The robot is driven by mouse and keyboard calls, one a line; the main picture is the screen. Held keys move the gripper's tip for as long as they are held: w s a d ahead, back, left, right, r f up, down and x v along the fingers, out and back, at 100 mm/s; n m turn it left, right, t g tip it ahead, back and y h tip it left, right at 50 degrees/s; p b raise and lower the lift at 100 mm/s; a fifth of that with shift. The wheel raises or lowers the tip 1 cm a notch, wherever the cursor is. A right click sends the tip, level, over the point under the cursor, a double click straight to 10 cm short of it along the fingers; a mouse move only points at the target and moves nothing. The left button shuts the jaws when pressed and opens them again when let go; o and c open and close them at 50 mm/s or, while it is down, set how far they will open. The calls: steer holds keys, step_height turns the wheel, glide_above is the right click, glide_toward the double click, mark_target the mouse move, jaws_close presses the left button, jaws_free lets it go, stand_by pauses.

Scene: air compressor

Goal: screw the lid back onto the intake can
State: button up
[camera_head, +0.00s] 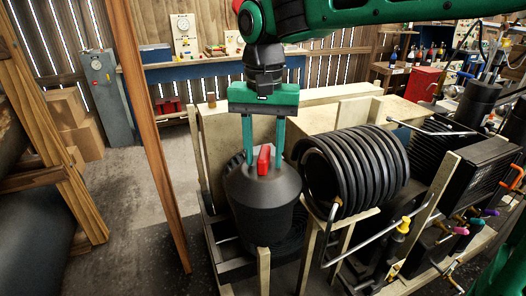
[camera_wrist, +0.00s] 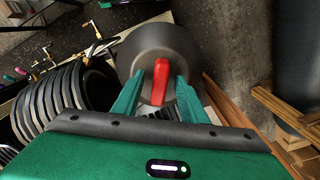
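The intake can (camera_head: 262,222) is a dark round body at the centre of the head view. Its lid (camera_head: 240,187) is a dark, sloping top with an upright red handle (camera_head: 264,159). The seam between lid and can is not clear to me. The lid (camera_wrist: 142,50) and red handle (camera_wrist: 160,80) also show in the wrist view. My gripper (camera_head: 264,163) points down over the lid, with one finger on each side of the handle. In the wrist view my gripper (camera_wrist: 158,92) shows gaps between both fingers and the handle.
A black ribbed coil (camera_head: 355,170) stands close to the right of the can. A wooden post (camera_head: 150,130) rises at the left. Pale wooden boards (camera_head: 225,135) stand behind the can. Metal pipes with coloured valve handles (camera_head: 403,225) lie at the right.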

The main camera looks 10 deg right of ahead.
step_height(320, 180, up, 11)
steer(key=shift+f, duration=0.15)
stand_by(0.4)
steer(key=shift+c, duration=1)
steer(key=shift+w+f, duration=0.15)
steer(key=shift+f, duration=4.65)
jaws_close()
